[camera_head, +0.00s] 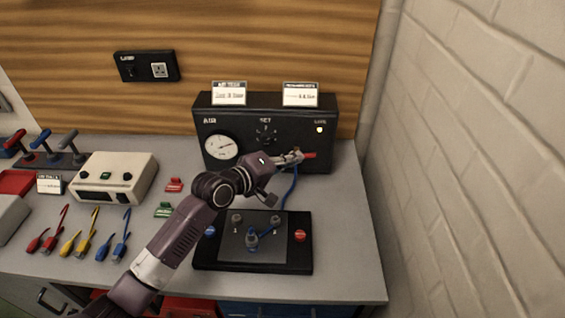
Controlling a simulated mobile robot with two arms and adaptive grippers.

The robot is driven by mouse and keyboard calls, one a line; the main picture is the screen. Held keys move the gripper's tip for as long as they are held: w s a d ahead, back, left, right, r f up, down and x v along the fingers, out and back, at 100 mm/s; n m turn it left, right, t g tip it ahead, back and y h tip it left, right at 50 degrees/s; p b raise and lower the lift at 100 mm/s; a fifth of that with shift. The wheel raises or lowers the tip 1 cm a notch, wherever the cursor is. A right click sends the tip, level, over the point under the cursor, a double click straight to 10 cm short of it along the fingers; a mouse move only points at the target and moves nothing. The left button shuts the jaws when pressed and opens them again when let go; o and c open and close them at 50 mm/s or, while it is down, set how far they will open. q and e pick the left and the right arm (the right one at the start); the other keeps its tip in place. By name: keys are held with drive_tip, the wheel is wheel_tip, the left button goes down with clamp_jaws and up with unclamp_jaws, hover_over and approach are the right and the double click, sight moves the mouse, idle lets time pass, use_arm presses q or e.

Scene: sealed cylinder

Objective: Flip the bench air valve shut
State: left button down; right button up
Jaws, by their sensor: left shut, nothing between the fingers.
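The black air panel (265,114) stands at the back of the bench, with a round gauge (222,146), a SET knob (266,132) and a lit lamp (319,130). A red valve lever (309,155) shows at the lower right of its front, pointing right. My left gripper (298,156) is shut and empty, with its tips at the lever's left end, close to or touching it. The fingers hide the lever's pivot. A blue hose (290,188) runs down from there to a black fixture (208,256). My right gripper is not in view.
A brick wall (470,150) rises at the right. The bench right of the fixture (345,240) is clear.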

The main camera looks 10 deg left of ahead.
use_arm(q)
drive_tip(key=v, duration=0.4)
drive_tip(key=shift+s+a+r, duration=0.1)
drive_tip(key=shift+s+a, duration=0.05)
drive_tip(key=shift+s, duration=0.2)
